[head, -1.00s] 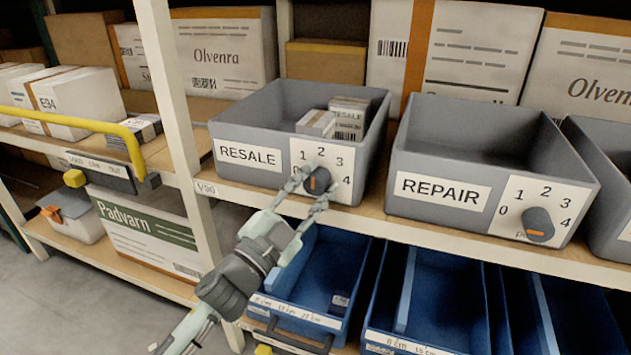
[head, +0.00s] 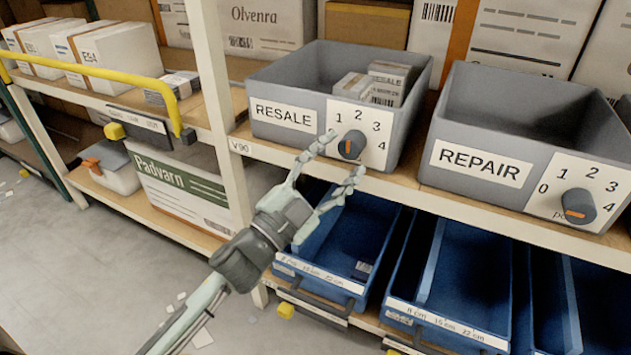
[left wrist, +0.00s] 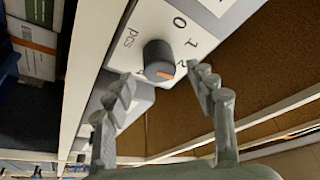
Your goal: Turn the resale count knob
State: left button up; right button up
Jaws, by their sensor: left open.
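The resale count knob (head: 351,145) is a dark round dial with an orange mark, on a white number plate (head: 374,116) on the front of the grey RESALE bin (head: 268,84). In the head view the mark looks roughly upright; I cannot tell which number it points at. My left gripper (head: 344,160) is open in front of the knob, one finger to its left and one below. In the left wrist view the knob (left wrist: 158,55) shows beyond the spread fingertips (left wrist: 161,82), with nothing between them. One finger partly hides the numbers there. My right gripper is not in view.
The grey REPAIR bin (head: 466,185) with a similar knob (head: 579,204) stands to the right. Small boxes (head: 388,82) lie in the RESALE bin. Blue bins (head: 318,276) sit under the shelf edge. A white rack post (head: 216,110) and yellow rail (head: 80,82) are left.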

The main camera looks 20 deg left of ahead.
pick_arm(q)
jog(key=v, duration=0.8)
jog(key=shift+s, duration=0.3)
jog(key=shift+a+f, duration=0.1)
